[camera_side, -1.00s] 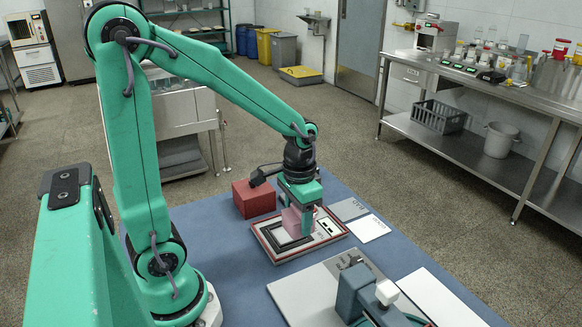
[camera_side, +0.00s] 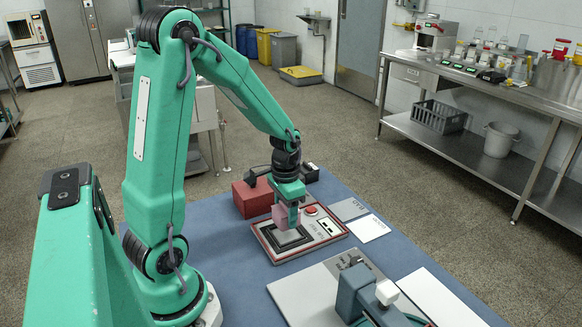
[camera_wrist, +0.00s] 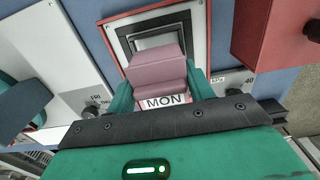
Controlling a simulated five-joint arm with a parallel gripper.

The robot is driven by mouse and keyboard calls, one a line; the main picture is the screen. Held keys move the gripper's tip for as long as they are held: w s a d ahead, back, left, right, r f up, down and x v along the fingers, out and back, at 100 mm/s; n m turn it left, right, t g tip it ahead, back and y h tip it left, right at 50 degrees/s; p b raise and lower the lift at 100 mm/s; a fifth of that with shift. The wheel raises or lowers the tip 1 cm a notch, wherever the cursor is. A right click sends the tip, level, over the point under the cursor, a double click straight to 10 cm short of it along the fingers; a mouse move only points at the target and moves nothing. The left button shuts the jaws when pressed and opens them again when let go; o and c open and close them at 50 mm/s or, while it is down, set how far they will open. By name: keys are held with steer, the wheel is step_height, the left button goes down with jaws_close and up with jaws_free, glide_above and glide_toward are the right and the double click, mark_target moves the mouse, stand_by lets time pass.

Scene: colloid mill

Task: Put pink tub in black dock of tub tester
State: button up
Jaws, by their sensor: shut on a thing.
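The pink tub (camera_side: 281,214) is held in my gripper (camera_side: 288,216), at the far left part of the tub tester. The tester (camera_side: 325,234) is a flat pale panel with a red border and a red button. Its black dock (camera_side: 300,247), a dark square frame with a grey middle, lies in front of the tub in the side view. In the wrist view the tub (camera_wrist: 155,65) sits between the green fingers (camera_wrist: 163,92), with a white MON label. It hides part of the dock (camera_wrist: 134,44). The tub appears raised above the panel.
A red box (camera_side: 252,198) stands close at the left of my gripper. A grey card (camera_side: 349,208) and a white card (camera_side: 371,229) lie to the right of the tester. A dark teal device (camera_side: 360,290) stands on a pale board at the front.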

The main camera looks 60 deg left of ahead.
mark_target(286, 223)
steer(key=shift+f, duration=1.85)
steer(key=shift+f, duration=0.1)
steer(key=o, duration=1)
step_height(286, 223, up, 12)
steer(key=shift+r, duration=0.15)
steer(key=shift+d, duration=0.1)
